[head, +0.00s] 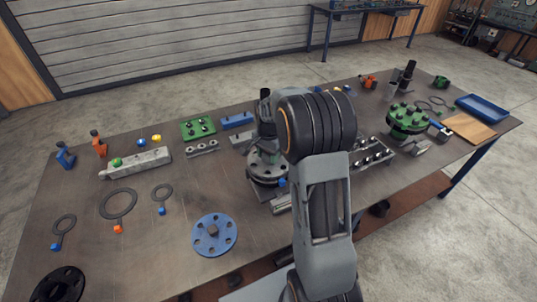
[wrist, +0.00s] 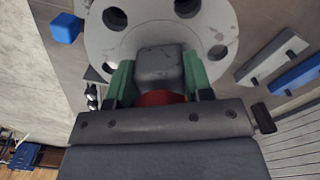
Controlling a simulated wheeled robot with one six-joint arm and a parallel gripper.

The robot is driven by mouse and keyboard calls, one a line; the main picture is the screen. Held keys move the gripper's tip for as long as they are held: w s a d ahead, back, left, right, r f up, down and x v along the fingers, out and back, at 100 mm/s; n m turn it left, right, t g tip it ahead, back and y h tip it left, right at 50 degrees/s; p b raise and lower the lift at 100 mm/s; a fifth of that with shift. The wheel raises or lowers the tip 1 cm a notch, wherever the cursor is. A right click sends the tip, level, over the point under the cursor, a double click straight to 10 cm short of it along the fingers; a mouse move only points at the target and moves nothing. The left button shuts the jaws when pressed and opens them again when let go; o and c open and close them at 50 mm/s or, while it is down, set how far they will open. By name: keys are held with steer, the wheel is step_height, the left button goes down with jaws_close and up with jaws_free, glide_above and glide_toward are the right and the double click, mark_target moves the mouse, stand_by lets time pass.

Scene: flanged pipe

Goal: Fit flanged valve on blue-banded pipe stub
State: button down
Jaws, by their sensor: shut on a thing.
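The grey flanged valve (head: 268,170) stands near the middle of the table in the head view, beside my arm. In the wrist view its round flange (wrist: 225,22) shows several bolt holes, with a grey block (wrist: 158,66) and a red collar (wrist: 160,98) in front. My gripper (wrist: 160,78) has its green-padded fingers on both sides of the block, shut on it. In the head view my arm hides much of the gripper and valve. I cannot clearly make out the blue-banded pipe stub. A small blue piece (head: 282,182) shows at the flange's right edge.
A blue flange disc (head: 213,236) lies in front left. Ring gaskets (head: 118,204) lie further left. A green flanged part (head: 408,122), a bolt rack (head: 372,156) and a blue tray (head: 482,108) are on the right. A green plate (head: 198,128) lies behind.

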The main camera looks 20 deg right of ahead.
steer(key=shift+f+b, duration=0.3)
steer(key=shift+f, duration=0.05)
stand_by(0.4)
steer(key=c, duration=0.8)
jaws_free()
steer(key=shift+c, duration=0.2)
steer(key=o, duration=0.4)
steer(key=shift+f, duration=0.1)
step_height(320, 180, up, 13)
steer(key=shift+r+b, duration=0.15)
steer(key=shift+b, duration=0.6)
step_height(320, 180, up, 10)
steer(key=p, duration=0.7)
steer(key=shift+p, duration=0.35)
